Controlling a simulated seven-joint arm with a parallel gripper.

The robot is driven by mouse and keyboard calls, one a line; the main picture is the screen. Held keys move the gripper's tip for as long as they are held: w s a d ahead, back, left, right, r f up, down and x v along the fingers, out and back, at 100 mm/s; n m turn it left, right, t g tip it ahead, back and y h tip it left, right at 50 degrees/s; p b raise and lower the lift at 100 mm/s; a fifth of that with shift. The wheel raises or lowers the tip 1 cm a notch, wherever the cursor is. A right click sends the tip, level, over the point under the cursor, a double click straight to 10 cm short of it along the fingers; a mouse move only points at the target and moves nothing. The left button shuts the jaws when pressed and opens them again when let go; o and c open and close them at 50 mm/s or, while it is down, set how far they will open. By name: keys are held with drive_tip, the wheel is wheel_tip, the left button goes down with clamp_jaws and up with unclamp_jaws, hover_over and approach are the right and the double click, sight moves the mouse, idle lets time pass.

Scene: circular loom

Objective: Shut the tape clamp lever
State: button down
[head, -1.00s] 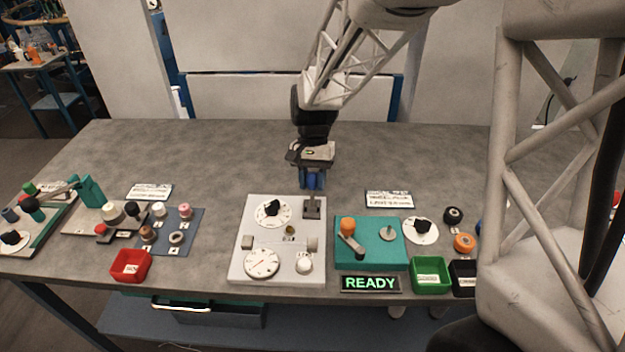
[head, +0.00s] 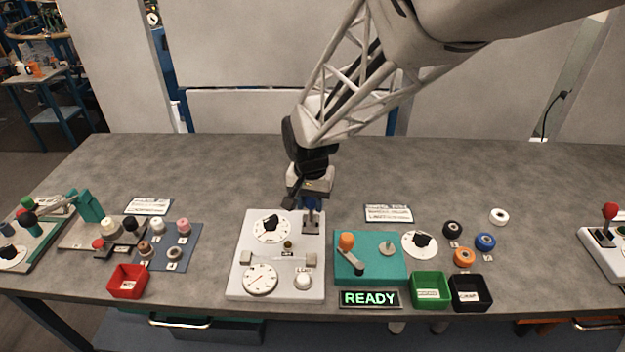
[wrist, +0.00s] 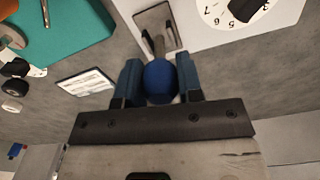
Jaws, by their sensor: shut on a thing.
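A lever with a round blue knob (wrist: 160,82) stands on a grey bracket (head: 311,224) at the far right corner of the white panel (head: 235,290). In the wrist view its grey shaft (wrist: 155,42) runs from the bracket to the knob. My gripper (head: 311,203) is at this corner, with its blue fingers on both sides of the knob, shut on it. In the head view the fingers hide most of the lever. I cannot read a label naming it as the tape clamp.
The panel carries dials, small grey blocks and a white knob (head: 303,282). To its right is a teal block (head: 385,267) with an orange-knobbed crank (head: 347,241). A lit READY sign (head: 369,299) and green (head: 431,304) and black bins (head: 470,306) stand in front. The table behind is clear.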

sight(311, 219)
drive_tip(key=shift+s+t, duration=0.95)
drive_tip(key=shift+t, duration=0.55)
drive_tip(key=shift+s+f+t, duration=0.25)
drive_tip(key=shift+s+t, duration=0.2)
drive_tip(key=shift+t, duration=0.35)
drive_tip(key=shift+s+f+t, duration=0.1)
drive_tip(key=shift+s+t, duration=0.05)
drive_tip(key=shift+t, duration=0.25)
drive_tip(key=c, duration=0.8)
unclamp_jaws()
drive_tip(key=v, duration=0.7)
drive_tip(key=shift+s+r, duration=0.2)
drive_tip(key=shift+r, duration=0.15)
